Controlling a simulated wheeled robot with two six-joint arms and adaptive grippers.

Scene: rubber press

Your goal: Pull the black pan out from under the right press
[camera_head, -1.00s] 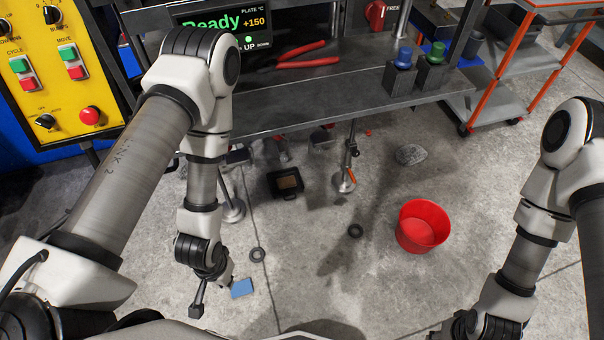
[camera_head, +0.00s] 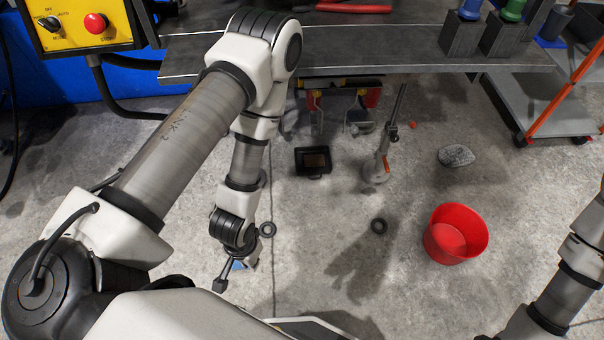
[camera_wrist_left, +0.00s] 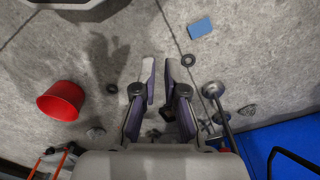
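A dark shape low between the fingers may be the pan, but I cannot tell. My right gripper is outside the frames.
A red bucket (camera_head: 455,233) stands at the right. Two dark rings (camera_head: 379,226) and a grey stone-like lump (camera_head: 456,156) lie on the floor. A metal stand (camera_head: 376,168) is right of the pan. The bench edge (camera_head: 400,72) overhangs. A blue block (camera_wrist_left: 200,28) lies on the floor.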

